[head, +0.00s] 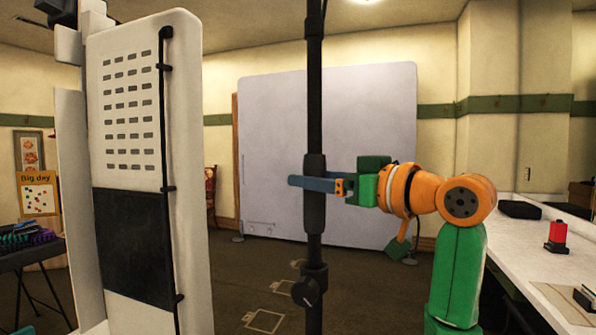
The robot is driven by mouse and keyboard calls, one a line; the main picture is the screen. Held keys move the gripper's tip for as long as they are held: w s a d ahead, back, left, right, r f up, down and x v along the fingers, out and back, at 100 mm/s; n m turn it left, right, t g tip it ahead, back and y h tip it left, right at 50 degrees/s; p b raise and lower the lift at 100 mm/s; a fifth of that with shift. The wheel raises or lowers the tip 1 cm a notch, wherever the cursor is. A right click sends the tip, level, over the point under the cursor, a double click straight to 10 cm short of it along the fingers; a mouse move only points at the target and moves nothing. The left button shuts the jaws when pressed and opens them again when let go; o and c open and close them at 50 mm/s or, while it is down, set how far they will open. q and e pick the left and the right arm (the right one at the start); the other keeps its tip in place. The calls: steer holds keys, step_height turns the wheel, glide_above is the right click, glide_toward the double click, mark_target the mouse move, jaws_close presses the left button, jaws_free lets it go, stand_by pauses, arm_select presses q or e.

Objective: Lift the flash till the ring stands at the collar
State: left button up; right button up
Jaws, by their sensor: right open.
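A black upright pole (314,100) runs from the top edge to the bottom edge of the head view. It has a thicker black sleeve (315,218) at mid height and a collar with a knob (309,290) below. The flash is not in view, and I cannot tell which part is the ring. My right gripper (318,185) comes from the right at the sleeve, open. One blue finger crosses in front of the sleeve; the other finger is hidden. I cannot tell whether it touches the sleeve. My left gripper is not in view.
A tall white slotted panel (190,200) with a black cable stands close at the left. A pale backdrop board (270,130) stands behind the pole. A white counter (530,245) with a red-topped item (557,234) lies at the right. A dark table is at the far left.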

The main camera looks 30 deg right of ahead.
steer(key=x, duration=0.4)
steer(key=shift+w+f+p, duration=0.2)
steer(key=shift+p, duration=0.15)
steer(key=shift+s, duration=0.25)
steer(key=shift+c, duration=1.1)
steer(key=shift+s+r, duration=0.1)
jaws_close()
